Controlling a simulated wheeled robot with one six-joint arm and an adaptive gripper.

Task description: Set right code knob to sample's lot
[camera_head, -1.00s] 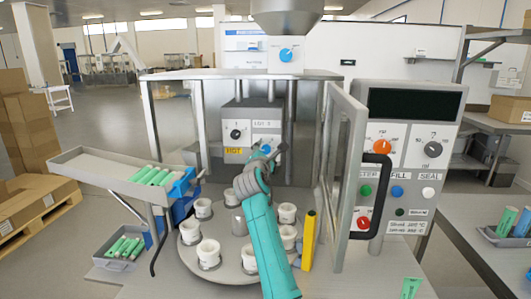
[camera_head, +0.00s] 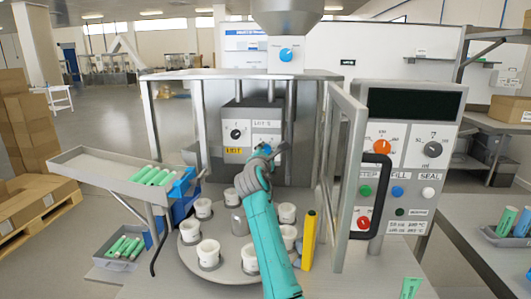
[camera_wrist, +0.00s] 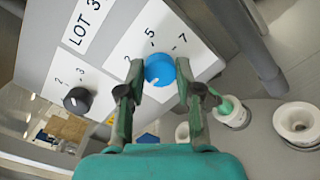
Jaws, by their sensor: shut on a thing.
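The code box (camera_head: 237,113) stands at the back of the machine, with a black left knob (camera_head: 236,133) above a yellow label. In the wrist view, the black knob (camera_wrist: 77,100) is at left and the blue right code knob (camera_wrist: 159,68) is at centre. The blue knob's white plate shows 5 and 7, plus a partly hidden digit. A "LOT" label is beside it. My gripper (camera_wrist: 160,77) is shut on the blue knob, one finger on each side. In the head view, my gripper (camera_head: 277,152) hides most of that knob. A green tube (camera_head: 411,288) stands at the front right; its print is unreadable.
A turntable (camera_head: 222,269) with several white cups lies below my arm. The open guard door (camera_head: 346,170) and a yellow post (camera_head: 309,240) stand right of the arm. The control panel (camera_head: 409,155) is farther right. A tray of green tubes (camera_head: 95,163) is at left.

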